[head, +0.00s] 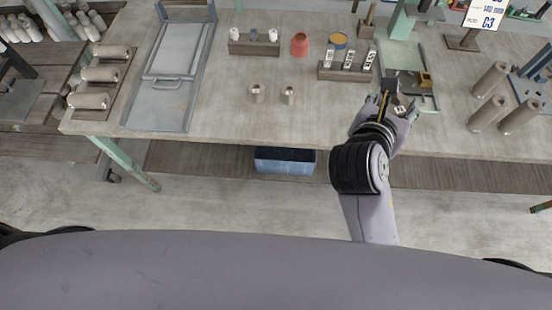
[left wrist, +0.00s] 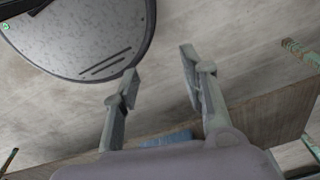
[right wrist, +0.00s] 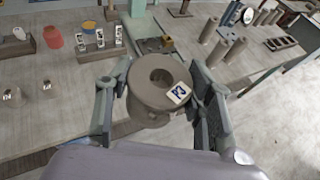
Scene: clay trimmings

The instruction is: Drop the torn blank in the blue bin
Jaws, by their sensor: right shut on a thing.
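My right gripper (head: 398,104) is over the bench's front edge at the right in the head view. In the right wrist view its fingers (right wrist: 160,105) are shut on a grey-brown clay blank (right wrist: 149,98), with a round hole in its top and a white tag. Whether this blank is torn I cannot tell. My left gripper (left wrist: 160,75) is open and empty in the left wrist view, and out of the head view.
The wooden bench (head: 220,105) has two small clay pieces (head: 272,94) near its front. A rack of tagged pieces (head: 346,71), a red jar (head: 300,45) and tall clay cylinders (head: 488,112) stand near my right gripper. The floor before the bin is clear.

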